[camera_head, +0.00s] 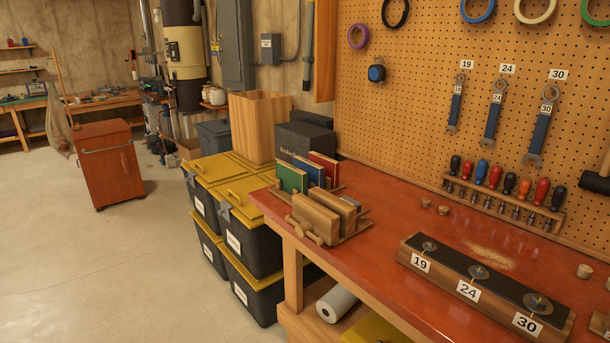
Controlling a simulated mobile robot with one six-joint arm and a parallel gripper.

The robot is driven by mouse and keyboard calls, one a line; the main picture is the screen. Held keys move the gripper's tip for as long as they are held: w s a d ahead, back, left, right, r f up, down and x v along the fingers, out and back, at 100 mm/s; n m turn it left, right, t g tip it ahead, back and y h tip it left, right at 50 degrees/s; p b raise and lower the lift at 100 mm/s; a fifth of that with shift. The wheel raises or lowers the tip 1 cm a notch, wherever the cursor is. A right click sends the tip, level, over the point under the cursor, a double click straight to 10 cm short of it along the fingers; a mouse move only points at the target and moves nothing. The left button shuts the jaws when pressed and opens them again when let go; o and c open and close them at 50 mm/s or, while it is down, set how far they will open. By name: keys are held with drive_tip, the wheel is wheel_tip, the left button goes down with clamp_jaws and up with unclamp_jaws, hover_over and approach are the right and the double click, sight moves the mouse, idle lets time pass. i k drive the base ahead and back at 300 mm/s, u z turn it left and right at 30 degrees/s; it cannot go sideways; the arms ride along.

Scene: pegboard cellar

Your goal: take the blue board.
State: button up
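The blue board (309,171) stands upright in a wooden rack near the left end of the red workbench. A green board (291,178) stands to its left and a red board (325,166) to its right, close beside it. Two thick wooden blocks (315,218) stand in front and hide the lower part of the blue board. My gripper is not in view.
The workbench (385,255) carries a long block labelled 19, 24 and 30 (475,285). A dark box (305,140) stands behind the boards. Yellow-lidded bins (250,240) are stacked against the bench's left end. The floor (110,260) at left is clear.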

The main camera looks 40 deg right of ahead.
sight(315, 173)
drive_tip(key=u, duration=0.05)
drive_tip(key=i, duration=0.9)
drive_tip(key=z, duration=0.05)
